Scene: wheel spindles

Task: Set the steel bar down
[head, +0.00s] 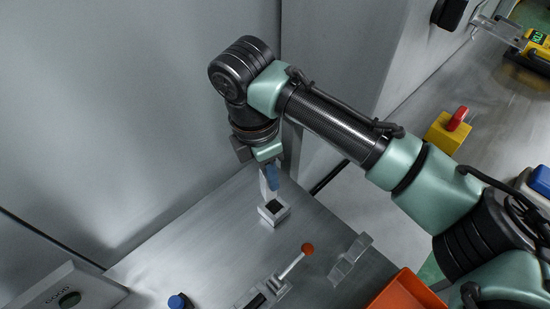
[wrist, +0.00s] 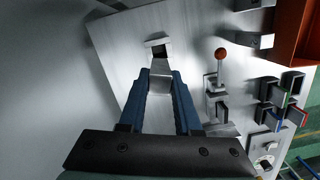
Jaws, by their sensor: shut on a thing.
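My gripper (head: 271,178) has blue fingers that point down above the steel table at the back. It is shut on the steel bar (head: 263,186), a pale grey piece that shows between the fingertips in the wrist view (wrist: 160,70). A small square holder (head: 274,216) with a dark opening stands on the table just below the bar. It also shows just beyond the fingertips in the wrist view (wrist: 158,40). I cannot tell whether the bar's lower end touches the holder. The fingers hide part of the bar.
A toggle clamp with an orange knob (head: 307,248) and a grey notched block (head: 350,260) stand to the right. An orange bin (head: 408,292) is at the front right. A panel marked GOOD (head: 60,292) is at the lower left. A grey wall rises behind the table.

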